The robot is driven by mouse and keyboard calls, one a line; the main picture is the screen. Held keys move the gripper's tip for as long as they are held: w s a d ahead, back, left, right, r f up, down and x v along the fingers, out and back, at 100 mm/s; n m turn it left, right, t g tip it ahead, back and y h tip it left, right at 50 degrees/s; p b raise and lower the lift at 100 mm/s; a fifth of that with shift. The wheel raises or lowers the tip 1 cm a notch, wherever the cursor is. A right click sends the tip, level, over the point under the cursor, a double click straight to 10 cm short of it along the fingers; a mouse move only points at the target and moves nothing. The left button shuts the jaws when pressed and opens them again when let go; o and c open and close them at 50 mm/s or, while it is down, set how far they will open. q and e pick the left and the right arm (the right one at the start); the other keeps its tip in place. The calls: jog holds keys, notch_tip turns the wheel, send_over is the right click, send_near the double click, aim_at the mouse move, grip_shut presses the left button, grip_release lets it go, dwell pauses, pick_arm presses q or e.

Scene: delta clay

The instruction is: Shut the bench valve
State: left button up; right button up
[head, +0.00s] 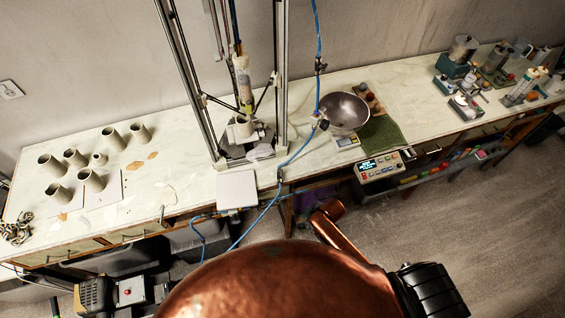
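A blue hose (316,28) hangs down past the bench (220,148) and runs over its front edge to the floor. A small dark fitting (320,66) sits on the hose above the bench. Another fitting (320,121) sits lower, beside the metal bowl. I cannot tell which fitting is the bench valve, nor how any handle is turned. A black ribbed part at the lower right seems to be my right gripper (432,290). It is well in front of the bench and apart from it; its fingers cannot be made out. My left gripper is out of view.
A tall frame printer (281,70) stands mid-bench. A metal bowl (344,112) and green cloth (380,135) lie right of it; a control box (380,167) is at the front edge. Several clay cylinders (92,180) stand left. Floor is clear at right.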

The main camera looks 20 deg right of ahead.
aim_at(281, 173)
jog(key=w+a+r+n+p, duration=0.1)
jog(key=w+a+r+n, duration=0.1)
jog(key=w+r+n, duration=0.2)
jog(key=w+a+r+n+g+p, duration=0.1)
jog(key=w+a+r+n+p, duration=0.1)
jog(key=w+r+n, duration=0.2)
jog(key=w+a+r+n+g+p, duration=0.1)
jog(key=w+r+n, duration=0.3)
jog(key=r+n, duration=0.4)
jog(key=shift+w+a+r+n+y+p, duration=0.25)
jog(key=shift+a+r+n+y+p, duration=0.1)
jog(key=shift+a+r, duration=0.5)
jog(key=w+d+r+n+g+p, duration=0.1)
jog(key=w+d+r+n+p, duration=0.1)
jog(key=w+d+r+n, duration=0.35)
jog(key=shift+h, duration=0.45)
jog(key=a+f, duration=0.1)
jog(key=f, duration=0.1)
jog(key=a+f+p, duration=0.1)
jog(key=f, duration=0.1)
jog(key=s+a+f, duration=0.1)
jog(key=f, duration=0.1)
jog(key=shift+s+a, duration=0.1)
jog(key=shift+a, duration=0.15)
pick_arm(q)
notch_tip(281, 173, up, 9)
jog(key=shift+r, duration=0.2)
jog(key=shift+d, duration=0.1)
pick_arm(e)
grip_shut()
